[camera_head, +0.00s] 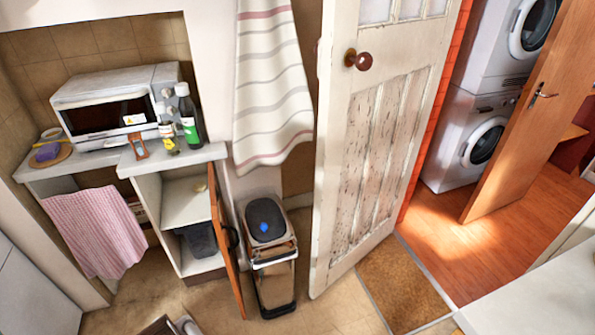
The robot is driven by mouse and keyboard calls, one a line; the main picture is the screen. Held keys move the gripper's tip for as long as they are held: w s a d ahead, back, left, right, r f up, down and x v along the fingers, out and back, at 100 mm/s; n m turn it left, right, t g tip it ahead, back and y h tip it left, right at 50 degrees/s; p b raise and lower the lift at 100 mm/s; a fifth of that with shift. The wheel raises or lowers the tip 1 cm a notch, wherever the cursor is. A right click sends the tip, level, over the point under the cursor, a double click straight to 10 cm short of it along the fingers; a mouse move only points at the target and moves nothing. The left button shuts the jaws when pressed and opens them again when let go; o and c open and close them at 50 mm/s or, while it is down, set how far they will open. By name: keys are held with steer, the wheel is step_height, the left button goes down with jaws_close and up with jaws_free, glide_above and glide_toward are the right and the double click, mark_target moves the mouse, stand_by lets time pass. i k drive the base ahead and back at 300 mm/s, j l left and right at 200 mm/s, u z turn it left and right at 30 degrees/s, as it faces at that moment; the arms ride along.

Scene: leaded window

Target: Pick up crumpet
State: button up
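Nothing else in view looks clearly like a crumpet. My gripper is not clearly seen in this view, so I cannot tell where it is relative to that thing.
The cupboard door (226,245) stands open beside a bin (268,255). A microwave (115,105) and bottles (188,115) stand on the worktop. A worn white door (375,150) stands ajar. Washing machines (480,140) are beyond. Some floor in front is clear.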

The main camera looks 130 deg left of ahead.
mark_target(200, 187)
steer(key=u, duration=3.8)
steer(key=k+l+u, duration=0.15)
steer(key=k+u, duration=0.65)
steer(key=i+j, duration=0.15)
steer(key=i, duration=0.35)
steer(key=i+j+z, duration=0.1)
steer(key=i, duration=0.35)
